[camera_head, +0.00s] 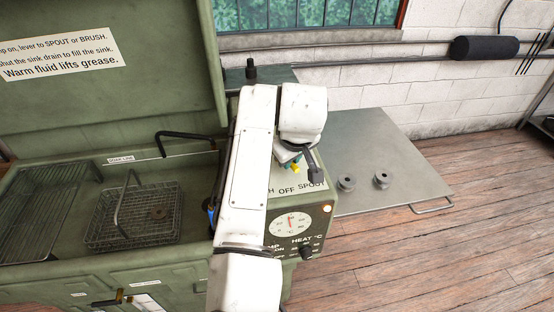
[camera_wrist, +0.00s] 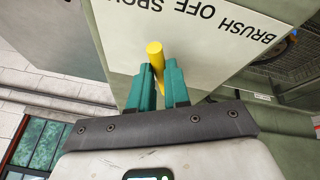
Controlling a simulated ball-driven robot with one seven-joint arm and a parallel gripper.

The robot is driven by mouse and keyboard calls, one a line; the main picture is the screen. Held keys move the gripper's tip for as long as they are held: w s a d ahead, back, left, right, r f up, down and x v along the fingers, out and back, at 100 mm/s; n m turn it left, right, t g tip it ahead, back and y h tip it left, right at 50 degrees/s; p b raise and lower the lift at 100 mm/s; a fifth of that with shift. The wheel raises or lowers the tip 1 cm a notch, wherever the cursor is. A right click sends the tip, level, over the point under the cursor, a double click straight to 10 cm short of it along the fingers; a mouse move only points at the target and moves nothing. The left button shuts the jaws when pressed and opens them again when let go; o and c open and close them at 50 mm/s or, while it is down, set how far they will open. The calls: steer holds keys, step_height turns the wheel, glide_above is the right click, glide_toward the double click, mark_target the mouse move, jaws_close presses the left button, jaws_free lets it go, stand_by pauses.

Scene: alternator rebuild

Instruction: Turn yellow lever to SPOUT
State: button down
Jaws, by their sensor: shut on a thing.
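The yellow lever (camera_wrist: 155,56) stands between the teal fingers of my gripper (camera_wrist: 158,82) in the wrist view, with its rounded end showing past them. My gripper is shut on it. In the head view, my gripper (camera_head: 289,160) is over the right-hand end of the green washer, mostly behind my white arm, and only a speck of yellow shows. Which word the lever points at cannot be told.
A green parts washer (camera_head: 40,275) holds a wire basket (camera_head: 135,216) in its sink, under a raised lid (camera_head: 110,45). A black-handled spout (camera_head: 188,135) is left of my arm. A steel table (camera_head: 375,145) with two small round parts stands at right. A temperature dial (camera_head: 290,224) is below the label.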

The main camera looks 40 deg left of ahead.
steer(key=shift+w+d+r+n+g+y+p, duration=0.1)
steer(key=shift+w+d+n+g+y+p, duration=0.1)
steer(key=shift+w+n+p, duration=0.3)
steer(key=shift+w+d+n+g+y+p, duration=0.1)
steer(key=shift+w+n+g, duration=0.1)
steer(key=shift+n, duration=0.5)
steer(key=shift+w+n+g+y, duration=0.3)
steer(key=shift+w+n+g, duration=0.25)
steer(key=shift+n, duration=0.65)
steer(key=c, duration=1.1)
jaws_free()
steer(key=b+v, duration=0.1)
steer(key=v, duration=0.9)
steer(key=shift+d+r, duration=0.15)
steer(key=shift+r, duration=0.1)
